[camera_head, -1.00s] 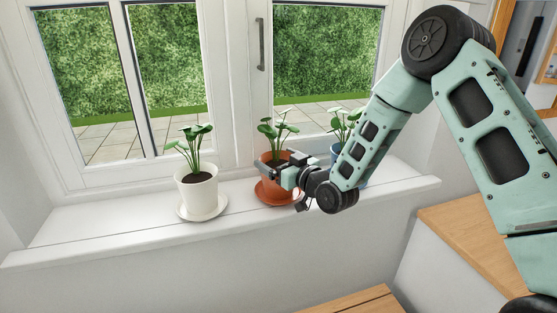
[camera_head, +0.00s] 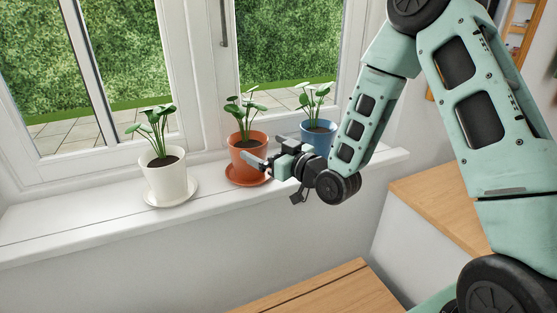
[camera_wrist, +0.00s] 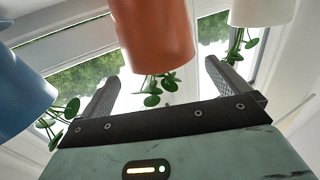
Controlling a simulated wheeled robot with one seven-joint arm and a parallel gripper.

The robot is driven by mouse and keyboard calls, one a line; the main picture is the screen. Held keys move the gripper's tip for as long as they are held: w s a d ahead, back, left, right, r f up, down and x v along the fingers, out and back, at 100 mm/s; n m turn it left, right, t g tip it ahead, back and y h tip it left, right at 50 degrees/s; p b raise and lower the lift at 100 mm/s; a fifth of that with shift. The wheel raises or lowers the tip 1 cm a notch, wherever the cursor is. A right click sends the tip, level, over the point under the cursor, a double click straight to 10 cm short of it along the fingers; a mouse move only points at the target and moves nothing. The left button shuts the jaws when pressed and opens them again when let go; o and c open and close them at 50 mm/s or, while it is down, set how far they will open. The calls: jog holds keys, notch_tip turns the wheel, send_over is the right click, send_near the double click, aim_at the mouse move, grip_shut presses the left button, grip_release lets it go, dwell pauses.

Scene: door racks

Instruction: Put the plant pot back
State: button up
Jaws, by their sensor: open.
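A terracotta plant pot (camera_head: 246,150) with a leafy plant stands upright on its terracotta saucer (camera_head: 243,178) on the white windowsill. My gripper (camera_head: 264,160) is open and empty at its front right, and its fingers overlap the pot's lower part in the head view. In the wrist view, which appears upside down, the terracotta pot (camera_wrist: 152,35) lies ahead, between the lines of the two spread fingers (camera_wrist: 162,76). Its leaves hang below it there. I see no finger gripping it.
A white pot (camera_head: 165,184) on a white saucer stands on the sill to the left, a blue pot (camera_head: 318,136) to the right, partly behind my arm. The window with its handle (camera_head: 223,22) is close behind. Wooden surfaces (camera_head: 315,290) lie below. The sill's left end is clear.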

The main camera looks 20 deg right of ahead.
jog(key=s+a+f+n+g+h, duration=0.2)
jog(key=s+a+f+n+g, duration=0.1)
jog(key=s+a+g, duration=0.8)
jog(key=s+d+r+g+h, duration=0.1)
jog(key=s+g+h, duration=0.1)
jog(key=s, duration=1)
jog(key=s+r+g+h, duration=0.1)
jog(key=s+g+h, duration=0.1)
jog(key=s, duration=1)
jog(key=shift+s+d+r+g+b, duration=0.25)
jog(key=shift+d+g+b, duration=0.15)
jog(key=shift+g, duration=0.4)
